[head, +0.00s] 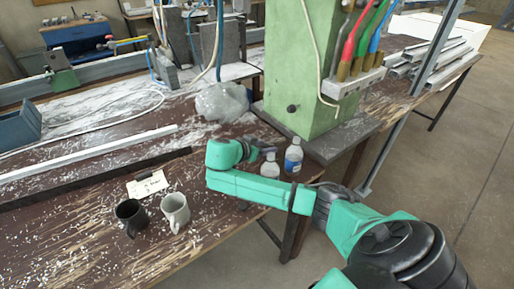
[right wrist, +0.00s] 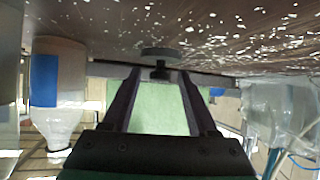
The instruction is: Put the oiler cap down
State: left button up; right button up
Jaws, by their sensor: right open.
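The oiler cap (right wrist: 160,56), a flat grey disc with a short black knob, rests on the brown tabletop in the right wrist view, which shows the scene upside down. My right gripper (right wrist: 160,73) is open, with its two dark fingers apart and the cap in line with the gap between their tips. I cannot tell whether the fingers touch it. In the head view my right gripper (head: 264,150) is low over the bench beside two bottles, and I cannot make out the cap there. My left gripper is not in view.
A clear bottle (head: 270,166) and a blue-labelled bottle (head: 293,155) stand close to the right gripper. The green column (head: 312,75) rises behind them. A plastic bag (head: 221,101), a dark mug (head: 131,216), a pale mug (head: 175,211) and a card (head: 147,184) are on the bench.

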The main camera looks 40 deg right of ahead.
jog(key=p+v, duration=0.3)
jog(key=v, duration=0.8)
jog(key=shift+a+r+p, duration=0.1)
jog(key=shift+a+p, duration=0.1)
jog(key=shift+p, duration=0.2)
